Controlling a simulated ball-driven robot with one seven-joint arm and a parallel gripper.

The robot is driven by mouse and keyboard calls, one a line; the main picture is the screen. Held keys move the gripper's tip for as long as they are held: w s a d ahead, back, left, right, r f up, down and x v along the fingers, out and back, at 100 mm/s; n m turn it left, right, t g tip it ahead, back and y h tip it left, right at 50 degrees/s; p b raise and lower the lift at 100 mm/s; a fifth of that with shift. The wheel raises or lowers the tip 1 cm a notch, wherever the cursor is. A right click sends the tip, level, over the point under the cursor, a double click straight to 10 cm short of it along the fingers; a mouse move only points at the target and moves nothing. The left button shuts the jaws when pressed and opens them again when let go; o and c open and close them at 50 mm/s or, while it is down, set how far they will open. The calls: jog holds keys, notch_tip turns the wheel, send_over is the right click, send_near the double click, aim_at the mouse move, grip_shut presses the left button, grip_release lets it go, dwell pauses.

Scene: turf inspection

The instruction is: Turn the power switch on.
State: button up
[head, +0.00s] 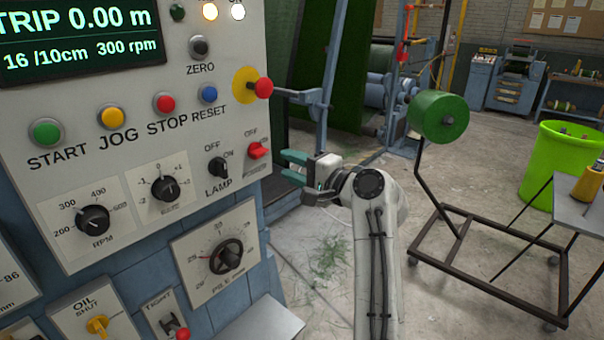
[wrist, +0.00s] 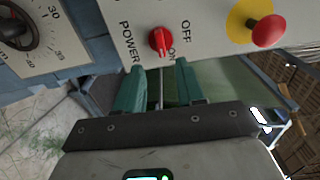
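The power switch is a small red rotary knob (head: 259,150) at the lower right of the control panel, with OFF printed above it. In the wrist view the red knob (wrist: 160,41) sits between the POWER, OFF and ON labels. I cannot tell for certain which label it points to. My gripper (head: 288,168) is right of the knob and a little lower, with its teal fingers toward the panel. In the wrist view my gripper (wrist: 159,82) has a clear empty gap between its fingers, and the knob lies just beyond the tips. The fingers appear apart from it.
A red mushroom button (head: 263,88) on a yellow disc sticks out above the power switch. The black lamp switch (head: 218,167) is to its left. A display (head: 75,35) and several buttons fill the upper panel. A green roller (head: 438,115) on a wheeled frame stands right.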

jog(key=shift+v, duration=1.25)
jog(key=s+d+f+n+g+h, duration=0.1)
jog(key=s+d+f+h, duration=0.2)
jog(key=s+d+f, duration=0.5)
jog(key=s+d+f+n+g+h, duration=0.25)
jog(key=s+d+f, duration=0.25)
jog(key=f, duration=0.7)
jog(key=s+d+f+n+g+h, duration=0.1)
jog(key=s+d+f+h, duration=0.4)
jog(key=f, duration=0.5)
jog(key=s+d+f+n+g+h, duration=0.1)
jog(key=s+d, duration=0.3)
jog(key=s, duration=0.6)
jog(key=s+d+f+g+h, duration=0.1)
jog(key=s+d+f, duration=0.3)
jog(key=s, duration=0.7)
jog(key=s+d+f+n+g+h, duration=0.1)
jog(key=s+d+f+g+h, duration=0.1)
jog(key=s, duration=0.8)
jog(key=shift+s+d+f+n+g, duration=0.2)
jog(key=shift+s+d+n+g, duration=0.15)
jog(key=shift+d+g, duration=0.65)
jog(key=shift+d+t, duration=0.2)
jog(key=shift+t, duration=0.05)
